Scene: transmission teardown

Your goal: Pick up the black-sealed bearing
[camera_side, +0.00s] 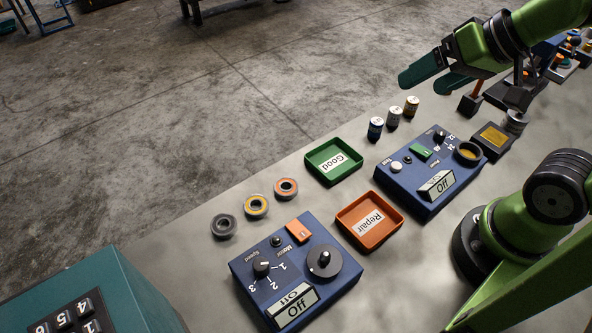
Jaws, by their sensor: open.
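The black-sealed bearing (223,226) lies flat on the table at the left end of a row of bearings. To its right lie a yellow-sealed bearing (256,206) and an orange-sealed bearing (286,188). All show dark centre holes. My gripper (430,82) is at the upper right, above the table's far edge, and points left. Its two teal fingers are apart with nothing between them. It is far from the black-sealed bearing.
A blue motor box (290,272) stands in front of the bearings. A green "Good" tray (333,162), an orange "Repair" tray (369,221), a second blue box (425,180) and small cylinders (394,117) stand further right. Bare table surrounds the bearings' far side.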

